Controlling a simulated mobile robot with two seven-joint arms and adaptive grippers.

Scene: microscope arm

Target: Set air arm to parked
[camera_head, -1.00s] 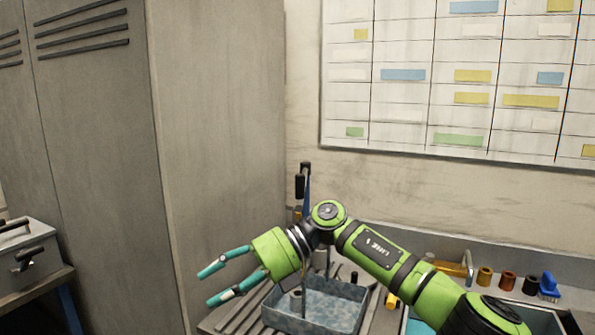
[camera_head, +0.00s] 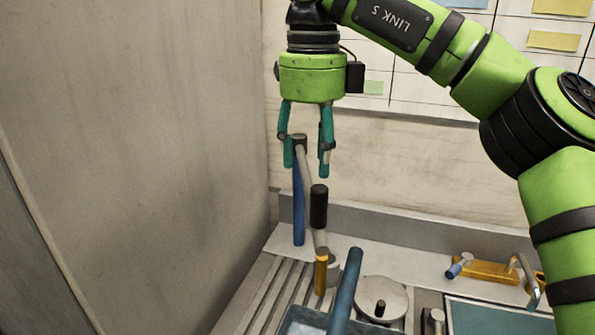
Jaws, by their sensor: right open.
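The thing that looks like the air arm is a blue post (camera_head: 298,210) with a dark cap, standing near the back wall. A pale grey link slopes down from its top to a black grip (camera_head: 319,206). Below the grip is a grey piece and a yellow-orange piece (camera_head: 321,273). My right gripper (camera_head: 306,168) points down, open, with its teal fingers on either side of the post's top in the picture. I cannot tell whether they touch it or are in front of it. My left gripper is not in view.
A tall grey cabinet (camera_head: 140,150) stands at the left. In front are a thick blue tube (camera_head: 345,293) and a blue-grey tray (camera_head: 300,321). A round grey disc (camera_head: 381,298) with a black knob lies right of the tube. A yellow tool (camera_head: 485,270) lies at the right.

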